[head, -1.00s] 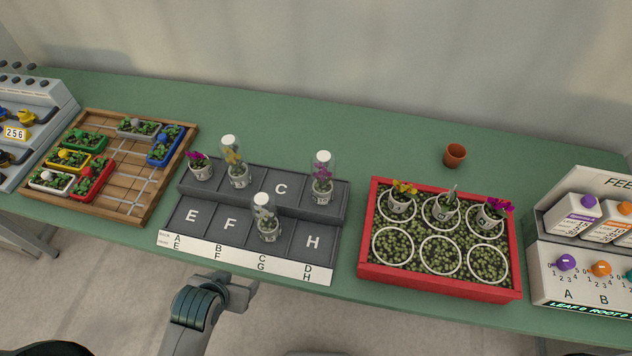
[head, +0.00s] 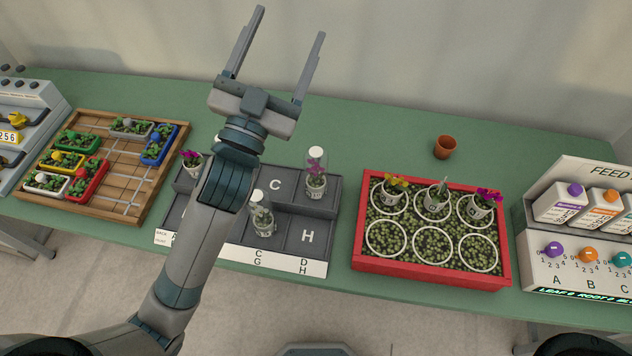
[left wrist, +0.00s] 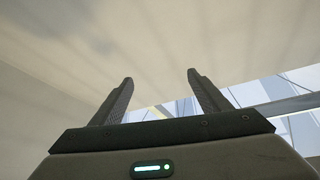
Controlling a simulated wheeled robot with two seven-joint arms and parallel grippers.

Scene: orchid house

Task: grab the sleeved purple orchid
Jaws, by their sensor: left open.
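The sleeved purple orchid (head: 316,180) stands upright in the back right space of the dark lettered tray (head: 305,237), in a clear sleeve with a white top. My left gripper (head: 289,23) is open and empty, raised with its fingers pointing up, left of and above the orchid in the head view. In the left wrist view the open fingers (left wrist: 160,78) show only wall and ceiling between them. My left arm hides much of the tray's left part. My right gripper is not in view.
A sleeved white orchid (head: 262,218) stands in the front row. An unsleeved purple orchid (head: 192,160) is at the back left. A red planter (head: 430,268) with several pots, a terracotta pot (head: 445,147) and a feed station (head: 580,240) stand right; a wooden tray (head: 125,185) stands left.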

